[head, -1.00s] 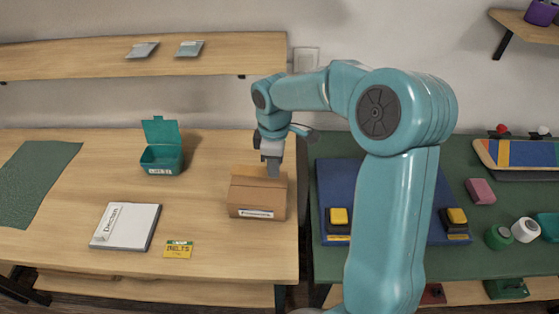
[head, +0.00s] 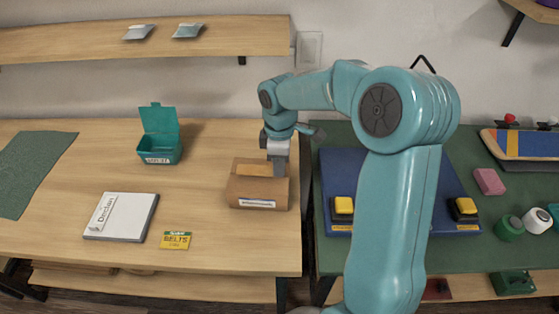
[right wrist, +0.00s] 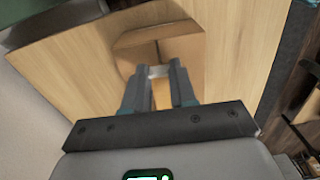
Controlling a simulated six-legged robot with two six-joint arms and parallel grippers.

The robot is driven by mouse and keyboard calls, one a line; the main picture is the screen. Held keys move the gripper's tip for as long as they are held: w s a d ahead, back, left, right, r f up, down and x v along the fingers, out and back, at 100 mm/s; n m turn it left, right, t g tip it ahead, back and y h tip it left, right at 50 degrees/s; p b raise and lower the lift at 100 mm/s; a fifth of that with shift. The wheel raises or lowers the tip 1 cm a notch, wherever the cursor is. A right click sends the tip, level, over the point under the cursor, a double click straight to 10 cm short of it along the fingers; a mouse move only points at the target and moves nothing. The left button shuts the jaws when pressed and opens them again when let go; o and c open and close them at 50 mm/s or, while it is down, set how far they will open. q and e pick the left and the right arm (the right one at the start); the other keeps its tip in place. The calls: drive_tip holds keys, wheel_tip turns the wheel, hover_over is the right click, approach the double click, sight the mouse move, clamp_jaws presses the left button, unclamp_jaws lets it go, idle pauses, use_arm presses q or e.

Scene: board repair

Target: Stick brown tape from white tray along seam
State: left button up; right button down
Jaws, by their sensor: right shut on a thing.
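A brown cardboard box (head: 258,188) with a white label on its front stands near the right edge of the wooden table. My right gripper (head: 277,172) points down at the right part of its top. In the right wrist view the box (right wrist: 135,44) lies beyond the fingertips, with a dark seam line across its top. The right gripper (right wrist: 159,72) is shut on a small pale piece, with a tan strip between the fingers; I take this for the tape (right wrist: 162,95). Whether it touches the box is unclear. No white tray is visible. My left gripper is out of view.
An open teal bin (head: 160,148), a white notebook (head: 121,217) and a yellow belts card (head: 175,240) are on the wooden table. A green table (head: 460,254) with a blue mat (head: 336,170) stands at right.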

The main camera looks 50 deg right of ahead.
drive_tip(key=shift+f, duration=0.65)
drive_tip(key=shift+f+b, duration=0.25)
drive_tip(key=shift+b, duration=0.15)
drive_tip(key=c, duration=0.8)
unclamp_jaws()
wheel_tip(320, 180, up, 22)
drive_tip(key=p, duration=0.8)
drive_tip(key=shift+r+p, duration=0.2)
drive_tip(key=shift+p, duration=0.2)
